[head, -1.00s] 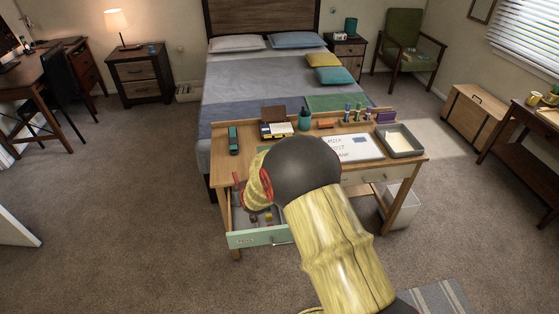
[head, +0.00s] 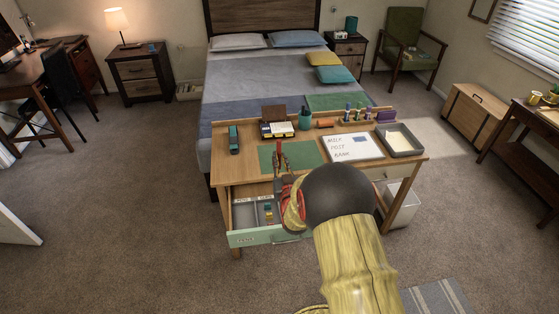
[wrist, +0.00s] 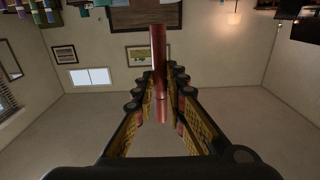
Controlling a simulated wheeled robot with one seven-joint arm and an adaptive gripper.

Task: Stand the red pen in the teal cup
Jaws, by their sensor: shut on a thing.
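My gripper (wrist: 160,98) is shut on the red pen (wrist: 158,50), which sticks out beyond both sides of the fingers in the wrist view. In the head view my gripper (head: 282,175) is over the front of the desk. The red pen (head: 279,149) shows there upright, its upper part in front of the green blotter. The teal cup (head: 305,121) stands at the back of the desk, to the right of and beyond the pen, apart from it. The cup's inside is too small to make out.
An open drawer (head: 246,239) with small coloured blocks juts from the desk front. A dark-lidded box (head: 276,130) stands left of the cup; an orange item (head: 325,124) and several small bottles stand right. A whiteboard (head: 352,148) and grey tray (head: 401,141) lie rightward.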

